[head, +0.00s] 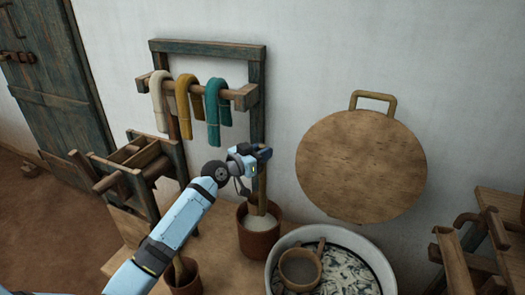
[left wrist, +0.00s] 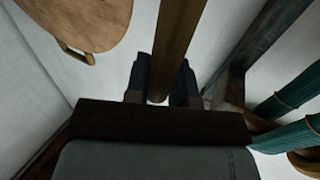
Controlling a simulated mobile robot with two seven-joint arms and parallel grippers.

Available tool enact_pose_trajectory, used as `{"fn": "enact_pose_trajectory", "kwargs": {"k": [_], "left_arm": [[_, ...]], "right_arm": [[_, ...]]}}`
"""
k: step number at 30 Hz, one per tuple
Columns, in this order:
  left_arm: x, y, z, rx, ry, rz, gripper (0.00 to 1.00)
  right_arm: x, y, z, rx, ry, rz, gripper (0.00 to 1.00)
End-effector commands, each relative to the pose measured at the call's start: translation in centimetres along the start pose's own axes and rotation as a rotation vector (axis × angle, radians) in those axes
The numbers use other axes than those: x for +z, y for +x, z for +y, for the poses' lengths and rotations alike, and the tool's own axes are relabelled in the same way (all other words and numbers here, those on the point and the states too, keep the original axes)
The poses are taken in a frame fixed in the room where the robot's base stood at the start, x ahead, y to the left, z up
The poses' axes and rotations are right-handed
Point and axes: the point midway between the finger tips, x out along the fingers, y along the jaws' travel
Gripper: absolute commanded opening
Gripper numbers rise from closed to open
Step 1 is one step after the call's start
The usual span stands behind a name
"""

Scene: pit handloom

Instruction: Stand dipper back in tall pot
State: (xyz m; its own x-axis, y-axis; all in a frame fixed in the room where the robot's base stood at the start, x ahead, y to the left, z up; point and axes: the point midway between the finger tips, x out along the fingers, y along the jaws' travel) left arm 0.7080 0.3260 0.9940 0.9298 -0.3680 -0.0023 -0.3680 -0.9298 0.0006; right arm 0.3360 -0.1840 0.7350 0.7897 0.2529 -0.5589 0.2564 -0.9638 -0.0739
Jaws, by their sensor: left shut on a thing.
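My left gripper (head: 262,153) is shut on the top end of the dipper's wooden handle (head: 262,190). In the left wrist view the handle (left wrist: 177,45) runs between the two dark fingers (left wrist: 160,85). In the head view the handle hangs about upright below the gripper, and its lower part reaches the mouth of the tall brown pot (head: 259,243). Pale stuff shows inside the pot. The dipper's lower end is hidden, so I cannot tell whether it touches the bottom. My right gripper is not in view.
A white basin (head: 385,268) with a small handled bowl (head: 299,268) stands right of the pot. A smaller pot (head: 184,284) stands at front left. Yarn hanks (head: 213,105) hang on a wooden rack (head: 258,65) behind. A round wooden board (head: 360,165) hangs on the wall.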

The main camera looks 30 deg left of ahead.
Motion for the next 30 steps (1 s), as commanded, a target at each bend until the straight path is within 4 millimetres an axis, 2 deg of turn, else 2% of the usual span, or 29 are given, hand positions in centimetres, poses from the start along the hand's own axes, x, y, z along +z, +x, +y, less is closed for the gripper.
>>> {"fn": "enact_pose_trajectory", "kwargs": {"k": [1, 21, 30], "left_arm": [[0.8, 0.0, 0.0, 0.000, 0.002, 0.000, 0.00], [6.2, 0.0, 0.0, 0.000, 0.003, 0.000, 0.00], [8.5, 0.0, -0.1, -0.001, 0.002, 0.001, 0.00]], "right_arm": [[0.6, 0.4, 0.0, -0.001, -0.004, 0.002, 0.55], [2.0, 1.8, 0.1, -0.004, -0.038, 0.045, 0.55], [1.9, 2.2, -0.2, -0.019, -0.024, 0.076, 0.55]]}}
